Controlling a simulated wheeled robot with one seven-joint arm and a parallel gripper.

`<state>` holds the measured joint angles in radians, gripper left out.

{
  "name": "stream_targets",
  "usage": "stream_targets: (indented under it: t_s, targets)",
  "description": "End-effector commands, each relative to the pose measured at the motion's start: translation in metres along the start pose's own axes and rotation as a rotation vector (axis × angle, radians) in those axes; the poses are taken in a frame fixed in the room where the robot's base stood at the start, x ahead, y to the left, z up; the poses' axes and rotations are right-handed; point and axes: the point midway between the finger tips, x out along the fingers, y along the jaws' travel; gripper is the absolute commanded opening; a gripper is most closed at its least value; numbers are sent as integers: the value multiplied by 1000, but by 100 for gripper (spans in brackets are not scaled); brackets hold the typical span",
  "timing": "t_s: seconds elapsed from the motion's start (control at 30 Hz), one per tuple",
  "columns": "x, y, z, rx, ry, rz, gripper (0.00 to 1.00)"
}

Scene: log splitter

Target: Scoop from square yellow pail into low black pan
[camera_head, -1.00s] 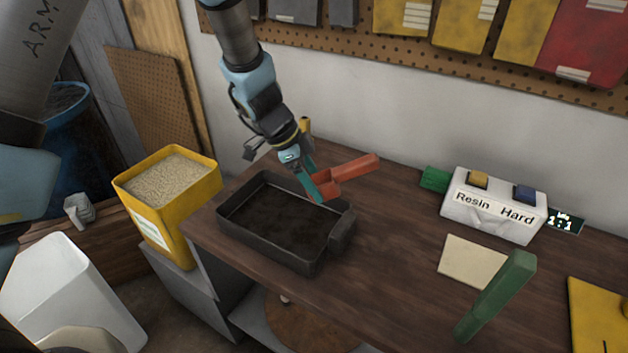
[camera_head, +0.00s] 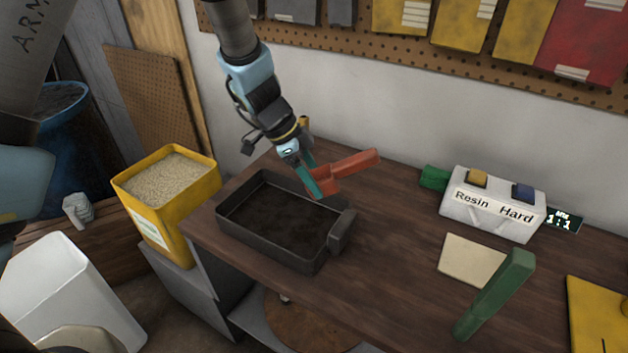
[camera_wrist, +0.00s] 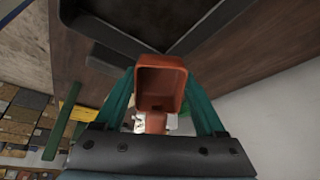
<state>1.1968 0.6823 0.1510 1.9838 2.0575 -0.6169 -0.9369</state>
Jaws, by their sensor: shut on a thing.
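The square yellow pail (camera_head: 168,209), filled with pale grains (camera_head: 168,180), stands left of the bench. The low black pan (camera_head: 283,256) sits on the bench's left end, its inside dark. My gripper (camera_head: 318,186) is shut on an orange-red scoop (camera_head: 345,168) above the pan's back right edge. The scoop's handle points up to the right in the head view. In the wrist view the scoop (camera_wrist: 160,88) sits between the green fingers and its bowl looks empty. The pan (camera_wrist: 150,25) shows beyond the scoop in that view.
On the bench (camera_head: 395,225) are a Resin/Hard box (camera_head: 492,207), a cream square (camera_head: 470,260), a green upright piece (camera_head: 497,295) and a yellow board (camera_head: 598,315). A pegboard with yellow and red items hangs behind. A white bin (camera_head: 65,300) stands lower left.

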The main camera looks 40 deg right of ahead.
Motion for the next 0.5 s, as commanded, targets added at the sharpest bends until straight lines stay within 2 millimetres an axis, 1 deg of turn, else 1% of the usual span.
stream_targets:
  t_s: [0.03, 0.5]
  targets:
    - [-4, 0, -3, 2, 1, -2, 0]
    - [-37, 0, -19, 1, 1, -2, 0]
